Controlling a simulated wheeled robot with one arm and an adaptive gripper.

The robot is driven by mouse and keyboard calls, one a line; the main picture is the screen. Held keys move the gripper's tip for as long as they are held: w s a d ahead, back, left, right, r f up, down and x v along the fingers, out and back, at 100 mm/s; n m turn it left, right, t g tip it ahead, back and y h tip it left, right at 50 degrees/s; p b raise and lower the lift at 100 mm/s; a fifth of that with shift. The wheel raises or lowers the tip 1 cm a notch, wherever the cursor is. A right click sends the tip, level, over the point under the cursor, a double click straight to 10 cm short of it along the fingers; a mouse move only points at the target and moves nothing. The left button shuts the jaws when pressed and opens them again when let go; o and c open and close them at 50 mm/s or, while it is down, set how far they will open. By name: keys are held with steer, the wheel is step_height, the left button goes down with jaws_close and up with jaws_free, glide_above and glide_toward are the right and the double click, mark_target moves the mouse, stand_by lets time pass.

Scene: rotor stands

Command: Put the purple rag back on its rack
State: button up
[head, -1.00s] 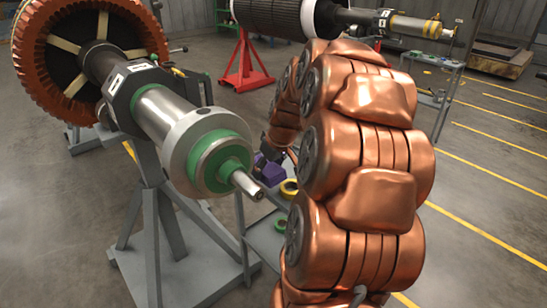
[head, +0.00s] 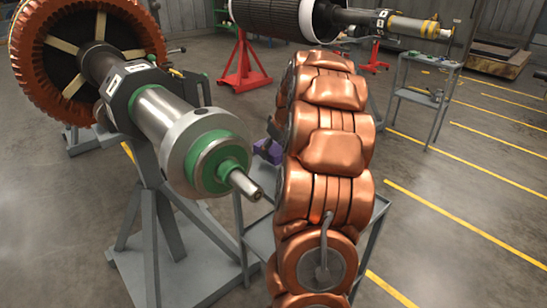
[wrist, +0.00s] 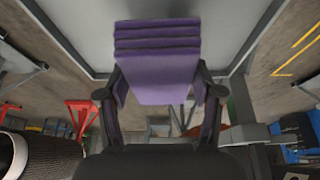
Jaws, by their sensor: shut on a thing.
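The purple rag (wrist: 157,60) is folded in layers and sits between the two dark fingers of my gripper (wrist: 160,93) in the wrist view. My gripper is shut on it. In the head view only a small part of the rag (head: 268,150) shows, left of my copper-coloured arm and just beyond the shaft's tip. My arm hides most of my gripper there. In the wrist view a grey panel with a raised edge (wrist: 92,40) lies behind the rag; I cannot tell whether they touch. I cannot make out which structure is the rag's rack.
A large shaft (head: 180,125) on a grey stand (head: 160,220) is close on the left. A grey cart (head: 262,238) stands partly behind my arm. Another grey cart (head: 420,98) stands at the right. A red stand (head: 243,65) is at the back.

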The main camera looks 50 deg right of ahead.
steer(key=shift+w+d, duration=0.15)
steer(key=shift+d, duration=0.1)
steer(key=shift+f, duration=1.75)
steer(key=shift+f, duration=0.15)
steer(key=o, duration=1.1)
steer(key=shift+r, duration=0.4)
steer(key=v, duration=1.1)
steer(key=shift+r, duration=0.1)
steer(key=shift+a+r, duration=0.1)
steer(key=shift+r, duration=0.05)
